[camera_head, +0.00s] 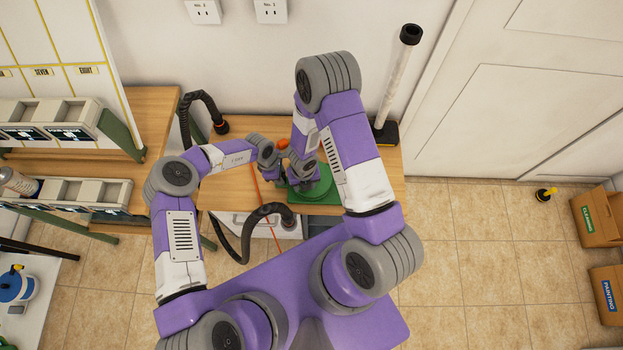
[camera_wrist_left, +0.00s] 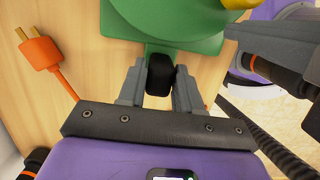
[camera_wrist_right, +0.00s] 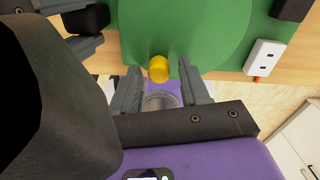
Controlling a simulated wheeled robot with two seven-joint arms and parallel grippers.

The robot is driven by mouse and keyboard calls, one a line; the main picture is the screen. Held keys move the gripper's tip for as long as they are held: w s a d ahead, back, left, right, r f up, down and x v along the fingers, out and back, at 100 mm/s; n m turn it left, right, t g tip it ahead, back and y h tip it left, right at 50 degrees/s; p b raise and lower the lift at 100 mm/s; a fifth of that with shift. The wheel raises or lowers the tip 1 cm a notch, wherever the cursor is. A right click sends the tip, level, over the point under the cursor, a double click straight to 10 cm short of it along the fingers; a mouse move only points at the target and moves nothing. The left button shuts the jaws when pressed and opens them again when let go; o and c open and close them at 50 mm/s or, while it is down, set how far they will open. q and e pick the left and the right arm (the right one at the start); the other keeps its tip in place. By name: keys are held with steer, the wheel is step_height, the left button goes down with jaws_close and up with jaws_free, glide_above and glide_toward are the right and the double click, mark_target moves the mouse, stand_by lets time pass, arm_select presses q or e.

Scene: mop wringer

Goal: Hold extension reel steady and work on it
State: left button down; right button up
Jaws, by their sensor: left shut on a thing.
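The green extension reel (camera_head: 325,190) stands on the wooden bench, largely covered by my arms in the head view. In the left wrist view its green body (camera_wrist_left: 175,20) has a black grip (camera_wrist_left: 160,75), and my left gripper (camera_wrist_left: 160,78) is shut on that grip. In the right wrist view a yellow knob (camera_wrist_right: 158,69) stands out from the reel's green face (camera_wrist_right: 195,25). My right gripper (camera_wrist_right: 162,80) is open, with its fingers apart on both sides of the knob. I cannot tell whether they touch it. An orange plug (camera_wrist_left: 41,55) lies left of the reel on its cord.
The wooden bench (camera_head: 238,193) is narrow, with a black hose (camera_head: 246,235) looping over its front edge. A pale pole (camera_head: 391,90) on a black base stands at the back right. Shelves with bins (camera_head: 75,190) are left; cardboard boxes (camera_head: 600,220) are far right.

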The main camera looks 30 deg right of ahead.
steer(key=shift+o, duration=0.5)
steer(key=shift+r, duration=0.1)
step_height(320, 180, up, 12)
stand_by(0.5)
stand_by(0.5)
steer(key=shift+c, duration=1.2)
steer(key=shift+f+m, duration=0.65)
steer(key=shift+f, duration=0.65)
steer(key=shift+f+m, duration=0.65)
steer(key=shift+f, duration=0.6)
steer(key=shift+w+f, duration=0.1)
steer(key=shift+f, duration=3.5)
